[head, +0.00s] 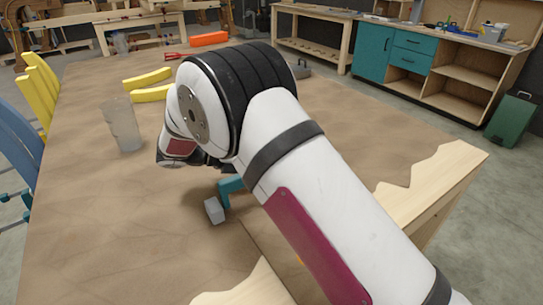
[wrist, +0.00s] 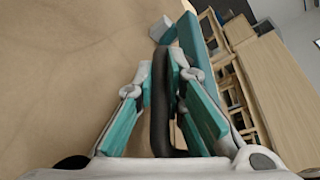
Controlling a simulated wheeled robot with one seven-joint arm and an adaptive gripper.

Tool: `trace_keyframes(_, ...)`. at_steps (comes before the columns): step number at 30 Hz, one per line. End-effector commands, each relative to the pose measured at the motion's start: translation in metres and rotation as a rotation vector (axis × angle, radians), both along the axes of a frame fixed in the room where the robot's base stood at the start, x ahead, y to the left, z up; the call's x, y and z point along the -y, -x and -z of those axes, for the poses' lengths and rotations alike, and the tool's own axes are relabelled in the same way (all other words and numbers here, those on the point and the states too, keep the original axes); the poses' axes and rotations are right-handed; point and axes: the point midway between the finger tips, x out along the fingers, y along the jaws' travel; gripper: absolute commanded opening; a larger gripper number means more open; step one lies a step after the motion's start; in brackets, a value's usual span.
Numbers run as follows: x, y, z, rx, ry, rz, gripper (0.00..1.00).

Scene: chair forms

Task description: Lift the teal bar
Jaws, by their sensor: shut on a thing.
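The teal bar (head: 231,185) shows in the head view just left of my arm, with a pale grey block (head: 214,210) at its near end. The rest of it is hidden behind my arm. In the wrist view the teal bar (wrist: 194,40) extends beyond my fingertips, with the grey block (wrist: 160,30) beside its far end. My gripper (wrist: 168,78) is shut, with a dark, long piece between its fingers that seems to belong to the bar. My fingers are hidden in the head view. I cannot tell whether the bar touches the table.
On the brown-covered table (head: 80,220) stand a translucent cup (head: 122,125), yellow curved pieces (head: 148,79) and an orange bar (head: 208,39). Pale wood with jagged edges (head: 435,180) lies at right. Blue (head: 15,140) and yellow (head: 40,85) chairs stand left. The near left tabletop is clear.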

Motion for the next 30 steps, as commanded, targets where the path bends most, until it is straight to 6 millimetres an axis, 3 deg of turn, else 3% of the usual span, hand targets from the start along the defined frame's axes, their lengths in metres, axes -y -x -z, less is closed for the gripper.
trace_keyframes(1,-0.002,-0.001,0.001,0.001,-0.004,-0.007,0.0)
trace_keyframes(2,-0.002,-0.001,0.001,0.001,-0.004,-0.007,0.15)
trace_keyframes(3,-0.002,-0.001,0.001,0.001,-0.004,-0.007,0.2)
trace_keyframes(14,-0.005,0.001,0.0,0.001,-0.003,-0.004,0.2)
trace_keyframes(19,-0.025,0.007,-0.006,0.001,-0.004,-0.006,0.2)
trace_keyframes(30,-0.091,0.028,-0.025,0.002,-0.004,-0.006,0.2)
